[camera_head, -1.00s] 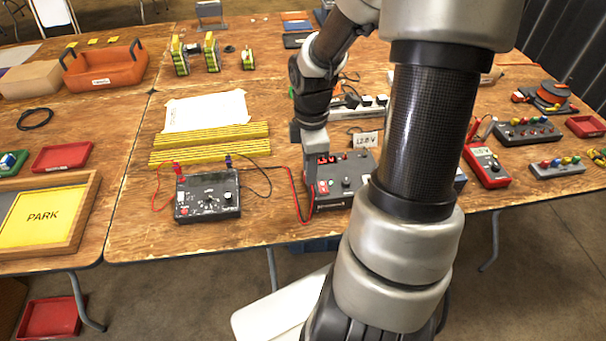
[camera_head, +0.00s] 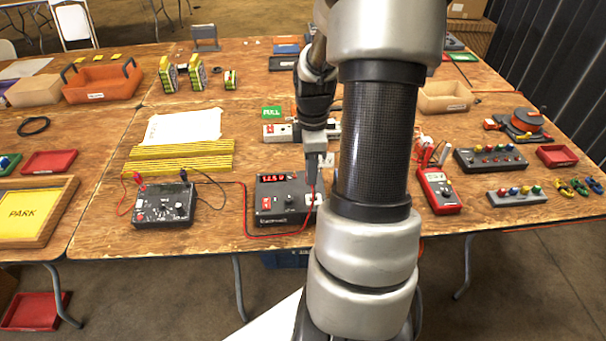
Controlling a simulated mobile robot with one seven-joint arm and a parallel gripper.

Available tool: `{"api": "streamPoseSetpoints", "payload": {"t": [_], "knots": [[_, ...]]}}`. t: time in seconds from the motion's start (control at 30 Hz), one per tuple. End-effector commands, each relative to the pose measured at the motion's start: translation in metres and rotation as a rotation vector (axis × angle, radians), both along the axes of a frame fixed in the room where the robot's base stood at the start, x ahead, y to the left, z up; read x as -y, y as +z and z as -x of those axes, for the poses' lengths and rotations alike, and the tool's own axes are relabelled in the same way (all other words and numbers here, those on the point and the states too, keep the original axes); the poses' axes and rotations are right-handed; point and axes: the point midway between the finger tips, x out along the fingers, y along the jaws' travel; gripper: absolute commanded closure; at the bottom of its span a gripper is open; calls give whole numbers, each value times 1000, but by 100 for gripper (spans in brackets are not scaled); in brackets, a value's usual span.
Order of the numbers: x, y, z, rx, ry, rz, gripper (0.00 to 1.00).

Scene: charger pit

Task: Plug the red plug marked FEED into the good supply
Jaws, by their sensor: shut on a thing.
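My gripper (camera_head: 314,178) points down at the right end of a black supply box (camera_head: 274,217) with a lit red display (camera_head: 276,179) and a red switch (camera_head: 266,203). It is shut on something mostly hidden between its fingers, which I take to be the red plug. A red lead (camera_head: 262,236) runs along the box's front and up to the fingers. Any FEED marking is unreadable. I cannot tell whether the plug touches a socket. A black dial box (camera_head: 165,205) stands left, with a red plug (camera_head: 139,178) and a dark plug (camera_head: 184,175) on top.
My arm hides the table right of the supply. A red meter (camera_head: 438,190) lies beyond it. A power strip (camera_head: 282,133) and a green FULL card (camera_head: 271,113) stand behind. Yellow strips (camera_head: 180,158) lie behind the dial box.

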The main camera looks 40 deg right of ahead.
Motion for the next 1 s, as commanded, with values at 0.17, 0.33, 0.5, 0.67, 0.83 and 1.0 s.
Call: {"api": "streamPoseSetpoints", "payload": {"t": [0.17,0.33,0.5,0.67,0.83,1.0], "knots": [[6,1,0,-1,-12,1,100],[6,-5,1,-1,-13,1,100],[6,-20,1,-1,-13,0,100],[6,-38,1,-1,-13,1,100],[6,-51,1,-1,-12,0,100],[6,-58,0,-1,-13,1,100]]}}
